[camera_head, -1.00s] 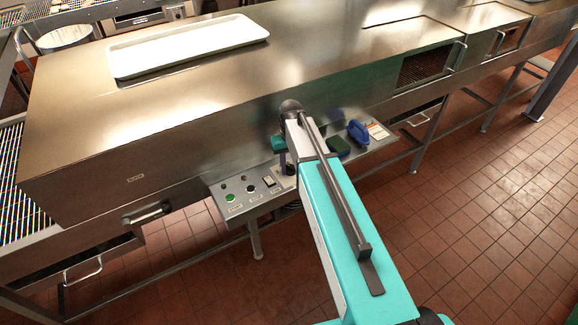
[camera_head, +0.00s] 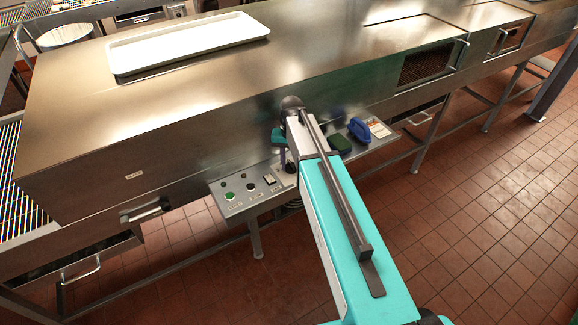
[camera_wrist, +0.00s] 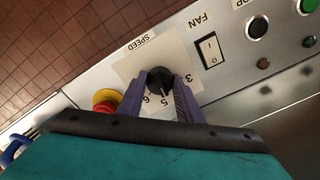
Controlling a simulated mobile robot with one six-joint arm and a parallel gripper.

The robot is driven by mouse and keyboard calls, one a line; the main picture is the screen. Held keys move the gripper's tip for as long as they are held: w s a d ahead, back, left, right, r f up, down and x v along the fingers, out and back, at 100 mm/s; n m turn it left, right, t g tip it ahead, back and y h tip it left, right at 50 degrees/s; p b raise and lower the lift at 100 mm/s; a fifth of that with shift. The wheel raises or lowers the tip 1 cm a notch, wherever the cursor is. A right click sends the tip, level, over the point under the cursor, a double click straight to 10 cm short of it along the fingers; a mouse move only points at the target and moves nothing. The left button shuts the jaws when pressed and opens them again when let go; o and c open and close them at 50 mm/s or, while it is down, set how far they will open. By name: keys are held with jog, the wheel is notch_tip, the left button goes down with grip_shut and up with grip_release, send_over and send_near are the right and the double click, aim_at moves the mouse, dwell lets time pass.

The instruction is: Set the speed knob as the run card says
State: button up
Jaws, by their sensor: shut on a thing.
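The black speed knob (camera_wrist: 160,78) sits on a pale dial plate (camera_wrist: 130,70) marked SPEED, which appears upside down in the wrist view. The numbers 3, 5 and 6 show around it; other marks are hidden by the fingers. A light pointer line on the knob seems to face about the 5. My gripper (camera_wrist: 161,84) has its two purple fingers on either side of the knob, shut on it. In the head view my arm hides most of the knob.
A red stop button on a yellow base (camera_wrist: 106,99) is close beside the fingers. The FAN rocker switch (camera_wrist: 210,49) is on the knob's other side. A green block (camera_head: 339,144) and a blue-handled object (camera_head: 359,130) rest on the panel's right part.

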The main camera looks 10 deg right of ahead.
aim_at(291, 165)
jog(key=shift+m+b, duration=0.35)
jog(key=shift+m, duration=1.15)
jog(key=shift+d, duration=0.1)
jog(key=o, duration=1)
jog(key=shift+o, duration=0.2)
jog(key=shift+r, duration=0.15)
notch_tip(291, 165, up, 14)
jog(key=b, duration=0.3)
jog(key=shift+f, duration=0.2)
